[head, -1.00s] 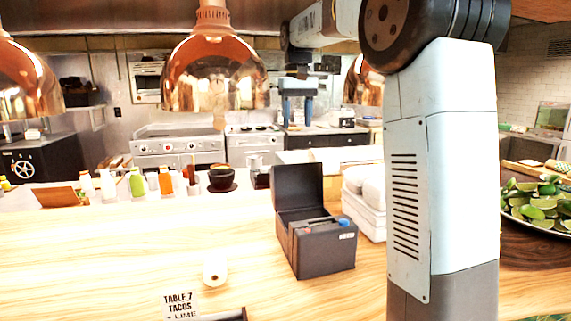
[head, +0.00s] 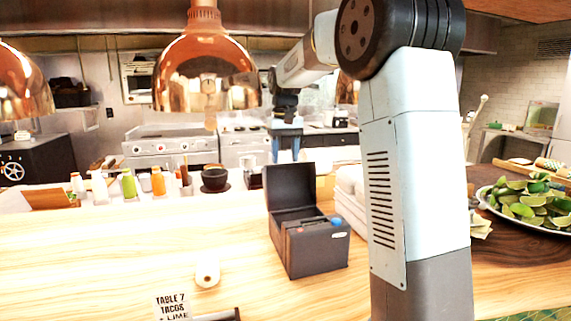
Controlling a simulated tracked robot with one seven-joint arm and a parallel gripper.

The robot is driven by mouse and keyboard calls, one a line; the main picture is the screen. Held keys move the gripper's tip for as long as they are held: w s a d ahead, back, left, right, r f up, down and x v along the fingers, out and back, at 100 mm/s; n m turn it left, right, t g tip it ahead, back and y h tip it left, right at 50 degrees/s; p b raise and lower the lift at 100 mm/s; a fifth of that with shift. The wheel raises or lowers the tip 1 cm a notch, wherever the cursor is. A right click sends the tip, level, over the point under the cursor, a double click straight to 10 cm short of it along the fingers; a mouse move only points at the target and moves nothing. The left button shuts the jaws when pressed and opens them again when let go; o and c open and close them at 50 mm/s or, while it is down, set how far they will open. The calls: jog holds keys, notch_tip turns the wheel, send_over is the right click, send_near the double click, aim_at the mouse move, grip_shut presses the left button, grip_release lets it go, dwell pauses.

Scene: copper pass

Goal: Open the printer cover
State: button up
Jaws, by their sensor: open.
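The dark grey printer (head: 312,250) stands on the wooden counter near the middle of the head view. Its cover (head: 291,187) is up, standing tilted back at the rear of the body. A red and a blue button show on its top front. My gripper (head: 287,150) hangs above and behind the printer, with two blue fingers pointing down. The fingers are apart and empty, and I see no contact with the cover.
A white paper roll (head: 207,274) and an order ticket (head: 172,306) lie in front of the printer. Bottles (head: 128,184) and a dark bowl (head: 215,179) stand behind left. White stacked containers (head: 351,200) sit right of the printer. A copper lamp (head: 205,75) hangs at upper left.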

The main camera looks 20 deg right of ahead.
aim_at(288, 183)
jog(key=shift+f, duration=1.45)
jog(key=shift+c, duration=0.5)
grip_shut()
jog(key=shift+d, duration=0.1)
